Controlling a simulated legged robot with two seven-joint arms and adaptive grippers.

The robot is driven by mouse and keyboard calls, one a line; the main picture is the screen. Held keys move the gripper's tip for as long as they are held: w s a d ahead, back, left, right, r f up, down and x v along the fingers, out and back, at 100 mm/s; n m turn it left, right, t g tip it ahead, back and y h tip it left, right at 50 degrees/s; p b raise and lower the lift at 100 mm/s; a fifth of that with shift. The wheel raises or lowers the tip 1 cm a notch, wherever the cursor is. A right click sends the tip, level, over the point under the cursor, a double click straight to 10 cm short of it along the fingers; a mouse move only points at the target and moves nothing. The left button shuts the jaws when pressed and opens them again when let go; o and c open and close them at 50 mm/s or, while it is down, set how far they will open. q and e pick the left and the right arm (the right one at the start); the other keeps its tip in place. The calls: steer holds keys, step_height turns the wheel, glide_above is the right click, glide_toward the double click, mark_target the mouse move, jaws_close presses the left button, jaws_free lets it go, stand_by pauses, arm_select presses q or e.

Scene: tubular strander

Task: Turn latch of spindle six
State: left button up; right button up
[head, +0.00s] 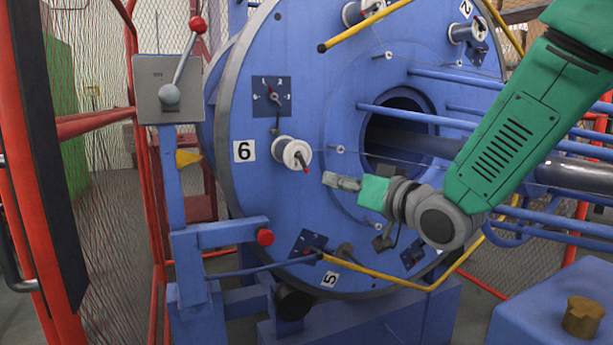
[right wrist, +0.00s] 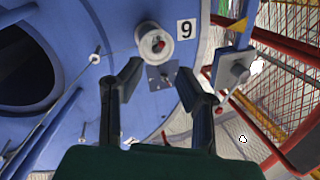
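Spindle six (head: 289,150) is a white spool end on the blue disc, just right of the label 6 (head: 244,151). Its latch (head: 304,163) is a short dark bar with a red tip, pointing down and right. In the right wrist view the spindle (right wrist: 154,36) and red latch tip (right wrist: 158,44) lie beyond the fingers, near the upside-down label. My right gripper (head: 328,179) is right of and below the latch, apart from it. The right wrist view shows its two fingers (right wrist: 160,73) spread with nothing between them. My left gripper is not in view.
The large blue disc (head: 325,90) carries other spindles and a dial plate (head: 272,97). Yellow bars (head: 385,283) and blue rods (head: 440,120) lie around my right arm. A grey lever box (head: 152,88) with a red knob stands left. Red mesh fencing encloses the machine.

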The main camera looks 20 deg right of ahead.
mark_target(308, 171)
steer(key=b+x, duration=0.2)
steer(key=x, duration=0.8)
steer(key=shift+a, duration=0.1)
jaws_close()
